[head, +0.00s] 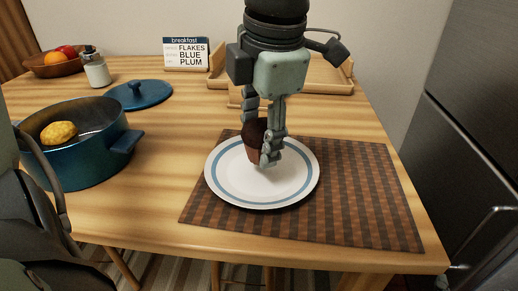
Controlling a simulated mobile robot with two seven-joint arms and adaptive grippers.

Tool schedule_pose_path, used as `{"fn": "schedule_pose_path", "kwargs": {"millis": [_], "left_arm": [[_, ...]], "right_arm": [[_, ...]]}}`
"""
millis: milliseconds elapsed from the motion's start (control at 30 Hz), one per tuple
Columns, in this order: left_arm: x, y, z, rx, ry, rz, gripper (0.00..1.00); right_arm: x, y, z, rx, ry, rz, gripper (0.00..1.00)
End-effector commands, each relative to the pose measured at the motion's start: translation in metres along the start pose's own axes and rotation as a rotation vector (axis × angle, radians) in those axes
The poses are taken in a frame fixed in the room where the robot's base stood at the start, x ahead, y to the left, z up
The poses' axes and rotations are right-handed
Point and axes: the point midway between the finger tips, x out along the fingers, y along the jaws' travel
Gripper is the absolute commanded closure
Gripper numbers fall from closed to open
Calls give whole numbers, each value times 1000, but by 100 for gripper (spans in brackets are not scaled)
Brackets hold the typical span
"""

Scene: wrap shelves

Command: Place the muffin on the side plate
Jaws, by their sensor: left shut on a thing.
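The muffin (251,143) is brown with a darker top and sits upright between the fingers of my left gripper (262,145). The gripper points down and is shut on it. The side plate (230,188) is white with a blue ring. The muffin is over the back middle part of the plate; I cannot tell whether its base touches the plate. The fingers hide part of the muffin. My right gripper is not in view.
The plate lies on a brown checked placemat (370,200). A blue pot (75,160) holding a yellow thing (59,132) stands left, its lid (140,94) behind it. A shaker (95,68), fruit bowl (52,68), breakfast sign (186,54) and wooden tray (325,84) stand at the back.

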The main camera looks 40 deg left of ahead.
Motion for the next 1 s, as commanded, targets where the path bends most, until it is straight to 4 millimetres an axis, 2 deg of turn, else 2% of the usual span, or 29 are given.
{"fn": "schedule_pose_path", "kwargs": {"millis": [100,200,500,1000], "left_arm": [[19,-5,-1,1,3,-3,79],[26,-6,-1,1,1,-2,79],[26,-6,-1,-1,0,-1,79],[28,-6,-1,-1,0,0,79]], "right_arm": [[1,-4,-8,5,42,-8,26],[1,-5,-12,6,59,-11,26],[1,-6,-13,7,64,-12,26],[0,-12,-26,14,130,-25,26]]}}
